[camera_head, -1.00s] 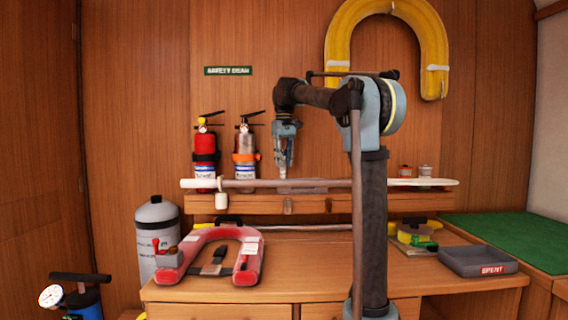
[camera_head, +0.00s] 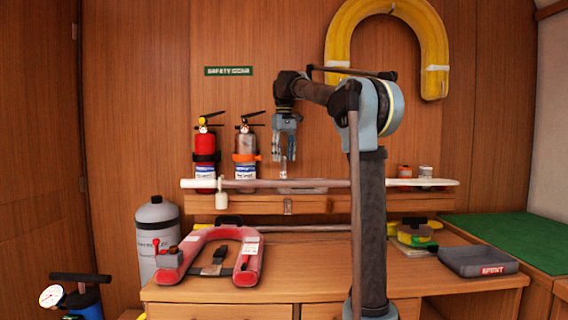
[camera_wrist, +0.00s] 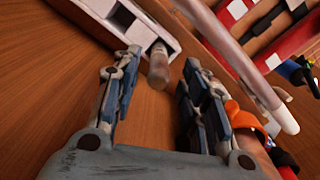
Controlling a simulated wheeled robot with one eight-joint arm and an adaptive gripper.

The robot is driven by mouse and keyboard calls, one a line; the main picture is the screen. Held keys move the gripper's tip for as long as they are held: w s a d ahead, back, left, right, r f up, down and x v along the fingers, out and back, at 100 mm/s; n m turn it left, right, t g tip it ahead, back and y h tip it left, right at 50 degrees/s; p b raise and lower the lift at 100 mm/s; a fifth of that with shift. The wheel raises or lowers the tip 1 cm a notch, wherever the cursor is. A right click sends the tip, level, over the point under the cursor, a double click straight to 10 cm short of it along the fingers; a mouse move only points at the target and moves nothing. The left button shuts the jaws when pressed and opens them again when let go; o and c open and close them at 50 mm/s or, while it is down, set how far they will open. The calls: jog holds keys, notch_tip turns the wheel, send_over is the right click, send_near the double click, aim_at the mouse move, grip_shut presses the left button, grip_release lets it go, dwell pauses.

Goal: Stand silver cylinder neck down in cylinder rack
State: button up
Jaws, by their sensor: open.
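The silver cylinder (camera_head: 283,171) is small and stands upright at the left end of the cylinder rack (camera_head: 308,188) on the shelf. In the wrist view, the cylinder (camera_wrist: 158,68) has its narrower neck toward the pale rack (camera_wrist: 163,32) and its rounded end toward me. How deep the neck sits in its slot is hard to see. My gripper (camera_head: 284,156) is just above the cylinder, pointing down. In the wrist view my gripper (camera_wrist: 161,64) is open, with one finger on each side of the cylinder and a gap to each.
A red extinguisher (camera_head: 206,146) and a silver extinguisher (camera_head: 245,144) stand left of my gripper. A pale pole (camera_head: 400,183) runs along the shelf front. A red lifejacket (camera_head: 175,262) and a grey "SPENT" tray (camera_head: 478,262) lie on the desk below. The desk middle is clear.

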notch_tip(320, 180, up, 10)
jog(key=shift+f, duration=0.15)
dwell(0.3)
jog(key=shift+s, duration=0.1)
dwell(0.3)
